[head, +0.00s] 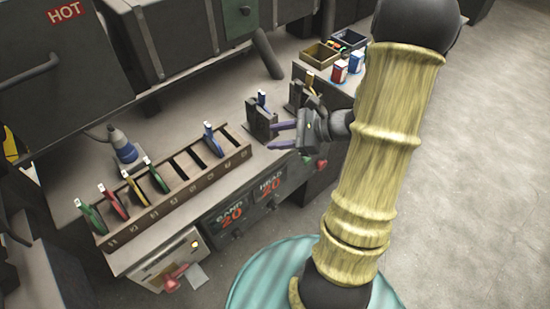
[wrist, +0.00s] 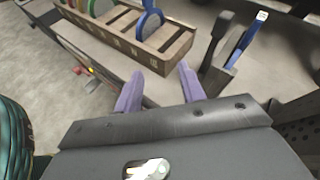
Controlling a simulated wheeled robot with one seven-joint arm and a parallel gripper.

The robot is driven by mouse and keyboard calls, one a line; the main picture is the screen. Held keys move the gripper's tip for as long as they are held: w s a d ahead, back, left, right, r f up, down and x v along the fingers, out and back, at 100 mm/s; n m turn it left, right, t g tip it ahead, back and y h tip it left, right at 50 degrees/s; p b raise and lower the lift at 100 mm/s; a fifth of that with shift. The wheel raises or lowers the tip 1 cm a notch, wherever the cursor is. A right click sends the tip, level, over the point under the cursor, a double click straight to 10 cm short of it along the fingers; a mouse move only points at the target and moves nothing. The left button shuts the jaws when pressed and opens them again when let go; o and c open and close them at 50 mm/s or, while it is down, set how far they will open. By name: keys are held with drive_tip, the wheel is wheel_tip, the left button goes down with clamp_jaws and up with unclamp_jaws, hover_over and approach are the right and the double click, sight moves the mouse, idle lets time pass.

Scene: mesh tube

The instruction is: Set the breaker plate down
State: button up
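My gripper (head: 280,136) is open, with its two purple fingers apart and nothing between them. It hangs over the bench's front edge, and its fingers also show in the wrist view (wrist: 160,76). Several colored, tabbed plates stand in a slotted wooden rack (head: 180,192) left of my gripper. A blue one (head: 213,140) is nearest; it shows as a ring in the wrist view (wrist: 151,18). Another blue-tabbed piece (head: 262,98) stands in a dark holder (head: 261,122) just beyond my fingers. I cannot tell which piece is the breaker plate.
A second dark holder with a yellow-tabbed piece (head: 308,80) stands behind my gripper. Red and blue containers (head: 340,71) and open bins (head: 320,54) are at the back. A machine marked HOT (head: 66,12) overhangs the bench.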

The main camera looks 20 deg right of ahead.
drive_tip(key=s+a+n+g+h, duration=0.2)
drive_tip(key=s+a+n+h, duration=0.1)
drive_tip(key=n, duration=0.8)
drive_tip(key=s+a+n+g+h, duration=0.2)
drive_tip(key=s+n+h, duration=0.3)
drive_tip(key=n+h, duration=0.3)
drive_tip(key=a+n, duration=0.1)
drive_tip(key=n, duration=0.2)
drive_tip(key=shift+s+r+g, duration=0.2)
drive_tip(key=shift+s+g, duration=0.05)
drive_tip(key=shift+g, duration=0.05)
